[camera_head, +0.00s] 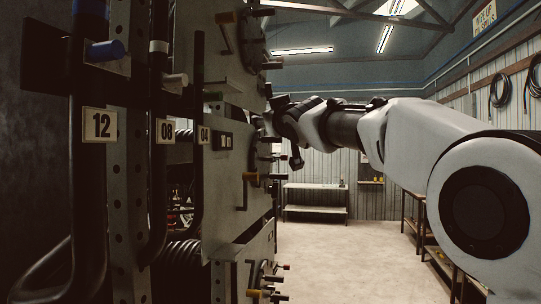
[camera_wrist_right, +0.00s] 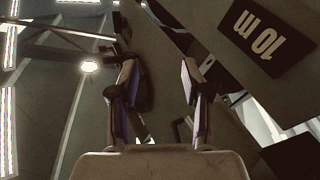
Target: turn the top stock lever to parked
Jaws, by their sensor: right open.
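A tall panelled machine (camera_head: 222,165) fills the left half of the head view, with several crank-like levers on its face. I cannot tell which is the top stock lever. My right gripper (camera_wrist_right: 158,80) is open, with nothing visible between its fingers. In the head view my right arm reaches in from the right, with its wrist close to the panel face between these levers; its fingertips are hard to make out there. My left gripper is out of view.
Dark upright bars with plates 12 (camera_head: 100,124), 08 (camera_head: 166,131) and 04 (camera_head: 204,135) stand at left. A "10 m" plate (camera_wrist_right: 265,38) shows in the wrist view. The floor (camera_head: 345,260) at right is clear.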

